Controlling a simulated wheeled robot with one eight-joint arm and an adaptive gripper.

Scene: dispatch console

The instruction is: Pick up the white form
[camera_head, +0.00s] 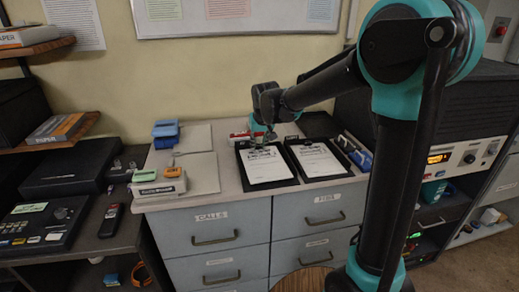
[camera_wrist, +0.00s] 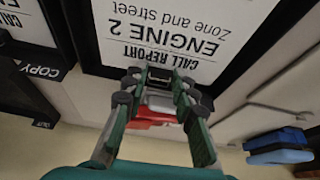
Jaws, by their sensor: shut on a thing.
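The white form (camera_head: 267,167) lies in a black tray (camera_head: 243,179) on the grey cabinet top. In the wrist view the form (camera_wrist: 205,50) shows upside down, with "CALL REPORT" and "ENGINE 2" printed on it. My gripper (camera_head: 262,143) is at the form's far edge. In the wrist view my gripper (camera_wrist: 158,76) is shut at the edge with the heading, with its fingertips over the tray rim. The fingers hide part of that edge, and any gap below the form cannot be seen.
A second black tray with a white form (camera_head: 317,160) stands close on the right; its "COPY" label (camera_wrist: 40,70) shows in the wrist view. A red and white object (camera_head: 240,136) is behind the trays. A beige device (camera_head: 158,187) and blue device (camera_head: 166,133) stand left.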

